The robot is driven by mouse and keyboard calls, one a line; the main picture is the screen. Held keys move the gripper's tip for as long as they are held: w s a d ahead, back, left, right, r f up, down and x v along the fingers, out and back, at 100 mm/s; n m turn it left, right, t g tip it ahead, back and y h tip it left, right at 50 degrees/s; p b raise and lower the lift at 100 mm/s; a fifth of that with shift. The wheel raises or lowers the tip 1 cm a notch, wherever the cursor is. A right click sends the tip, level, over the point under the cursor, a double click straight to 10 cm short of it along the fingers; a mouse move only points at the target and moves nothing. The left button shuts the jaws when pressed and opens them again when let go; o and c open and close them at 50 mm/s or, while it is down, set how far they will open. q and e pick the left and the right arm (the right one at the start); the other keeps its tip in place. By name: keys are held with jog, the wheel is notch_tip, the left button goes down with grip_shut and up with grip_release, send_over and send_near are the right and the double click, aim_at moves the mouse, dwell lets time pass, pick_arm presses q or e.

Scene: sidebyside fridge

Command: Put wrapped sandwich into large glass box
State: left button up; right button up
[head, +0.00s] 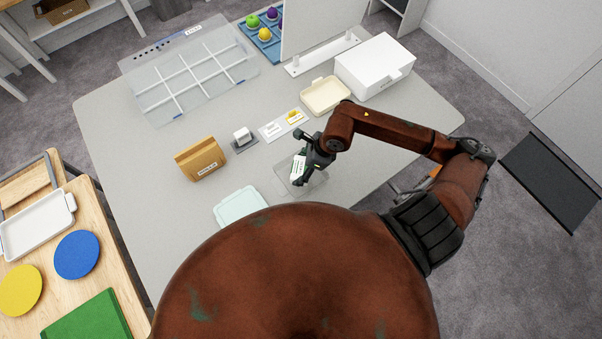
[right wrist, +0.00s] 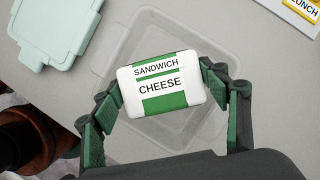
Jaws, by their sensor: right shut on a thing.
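The wrapped sandwich (right wrist: 160,84) is a white block with a green band, labelled "SANDWICH CHEESE". It shows in the head view (head: 298,166) too. My right gripper (right wrist: 161,90) is shut on it, one finger at each side. The large glass box (right wrist: 206,133) is a clear open container on the table, and in the head view (head: 315,184) it lies right under the gripper. The sandwich is over the box opening; its height above the floor of the box is hard to tell. My left gripper is not in view.
A pale mint lid (head: 240,206) lies beside the box. A brown paper bag (head: 201,158), a small labelled holder (head: 243,141), a card with a yellow item (head: 284,125), a cream tray (head: 325,95) and a white box (head: 375,67) stand farther back. A clear divided organizer (head: 190,72) lies at the back left.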

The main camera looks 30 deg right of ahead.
aim_at(301, 174)
jog(key=shift+f, duration=2.5)
jog(key=shift+f, duration=0.1)
jog(key=o, duration=1.2)
jog(key=v, duration=1.2)
jog(key=shift+b, duration=0.45)
